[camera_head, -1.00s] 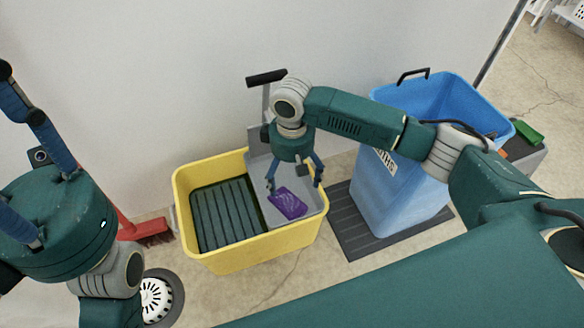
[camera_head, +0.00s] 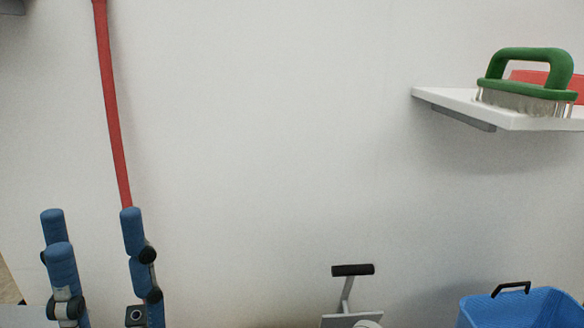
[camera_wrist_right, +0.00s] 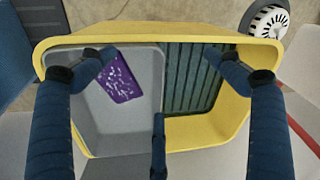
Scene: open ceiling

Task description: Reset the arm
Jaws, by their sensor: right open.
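My left gripper (camera_head: 92,232) stands at the lower left of the head view, pointing up. Its blue fingers are spread apart with nothing between them. My right gripper (camera_wrist_right: 157,62) shows only in the right wrist view. Its blue fingers are spread wide and empty above a yellow bucket (camera_wrist_right: 140,30). A purple item with white marks (camera_wrist_right: 118,80) lies in the grey part (camera_wrist_right: 90,115) of the bucket, beside and below one fingertip, and looks apart from it.
A dark ribbed section (camera_wrist_right: 195,80) fills the bucket's other side. In the head view, a blue bin (camera_head: 520,310) is at the lower right and a white shelf (camera_head: 445,98) holds a green brush (camera_head: 530,80). A red pole (camera_head: 112,110) stands against the wall. The middle wall area is clear.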

